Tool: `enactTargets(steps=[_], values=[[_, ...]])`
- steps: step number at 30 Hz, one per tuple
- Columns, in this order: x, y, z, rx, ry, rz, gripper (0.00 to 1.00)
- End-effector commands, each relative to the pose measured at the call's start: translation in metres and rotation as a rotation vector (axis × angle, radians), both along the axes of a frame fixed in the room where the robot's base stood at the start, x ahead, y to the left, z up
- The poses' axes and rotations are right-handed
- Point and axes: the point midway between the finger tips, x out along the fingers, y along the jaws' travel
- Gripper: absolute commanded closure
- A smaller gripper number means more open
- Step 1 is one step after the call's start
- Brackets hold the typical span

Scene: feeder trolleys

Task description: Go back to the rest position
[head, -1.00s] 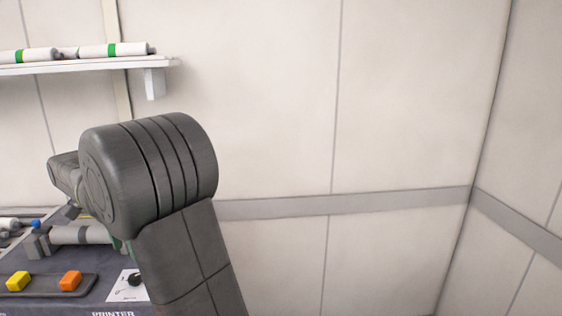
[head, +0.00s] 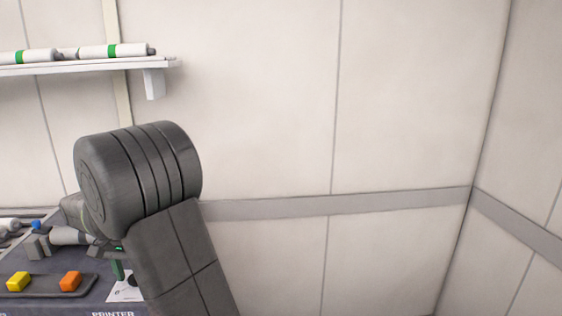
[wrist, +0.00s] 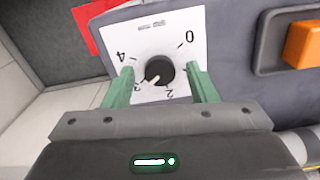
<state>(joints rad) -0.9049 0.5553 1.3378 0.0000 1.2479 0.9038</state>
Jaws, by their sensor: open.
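My gripper (wrist: 161,88) shows in the wrist view with its two green fingers apart. The fingers stand on either side of a black dial knob (wrist: 159,71) with a pale pointer, on a white card (wrist: 165,33) marked 0, 2, 3 and 4. The pointer is aimed near the 3. Whether the fingers touch the knob I cannot tell; nothing is gripped between them. In the head view my arm covers most of my gripper, and one green finger (head: 117,270) shows above the white card (head: 124,290).
A dark tray with a yellow block (head: 18,281) and an orange block (head: 70,281) lies left of the card. A white cylinder (head: 70,236) rests in a holder behind. A wall shelf (head: 75,67) bears more cylinders. The wall to the right is bare.

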Motion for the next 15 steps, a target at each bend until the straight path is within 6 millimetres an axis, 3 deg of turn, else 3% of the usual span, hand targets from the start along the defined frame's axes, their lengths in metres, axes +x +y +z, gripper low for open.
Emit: enactTargets(steps=[15], values=[[0.0001, -0.0001, -0.0009, 0.0, 0.0, 0.421, 0.48]])
